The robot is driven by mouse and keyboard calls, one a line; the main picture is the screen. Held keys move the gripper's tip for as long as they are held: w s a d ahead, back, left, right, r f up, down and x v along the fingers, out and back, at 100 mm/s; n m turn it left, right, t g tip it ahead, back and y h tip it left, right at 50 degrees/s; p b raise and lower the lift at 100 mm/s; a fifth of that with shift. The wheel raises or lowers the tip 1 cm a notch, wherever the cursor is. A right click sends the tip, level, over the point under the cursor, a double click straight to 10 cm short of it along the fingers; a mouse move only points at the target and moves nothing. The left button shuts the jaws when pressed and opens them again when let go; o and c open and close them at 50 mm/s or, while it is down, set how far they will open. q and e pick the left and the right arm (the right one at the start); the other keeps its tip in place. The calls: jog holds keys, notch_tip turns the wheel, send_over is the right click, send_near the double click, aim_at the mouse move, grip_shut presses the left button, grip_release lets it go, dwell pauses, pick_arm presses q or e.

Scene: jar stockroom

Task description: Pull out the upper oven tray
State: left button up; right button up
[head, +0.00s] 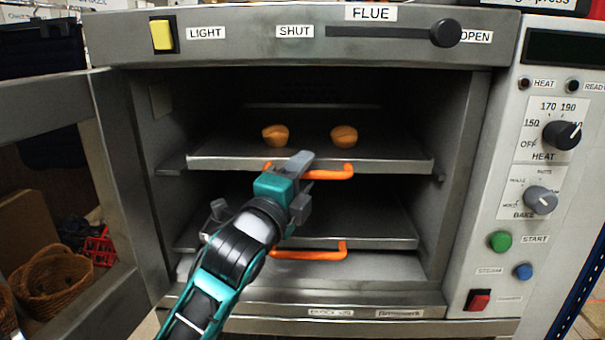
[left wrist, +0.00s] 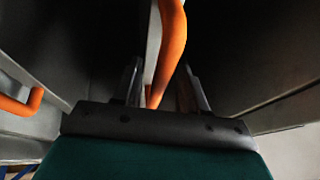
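The upper oven tray (head: 225,163) is a grey metal sheet inside the open oven, with an orange handle (head: 332,172) at its front edge. Two small brown buns (head: 344,136) sit on it. My left gripper (head: 303,181) is at this handle and hides its left part. In the left wrist view the orange handle (left wrist: 172,45) passes between the two fingers (left wrist: 164,88), with gaps beside it, so the gripper looks open around it. The lower oven tray (head: 375,243), with its own orange handle (head: 320,251), is below. My right gripper is not in view.
The oven door (head: 50,120) stands open at the left. A control panel (head: 535,180) with knobs and buttons is at the right. A FLUE slider (head: 445,33) is above the opening. Wicker baskets (head: 50,275) and a red crate (head: 101,248) are at the lower left.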

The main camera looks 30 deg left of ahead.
pick_arm(q)
grip_shut()
dwell(0.3)
dwell(0.3)
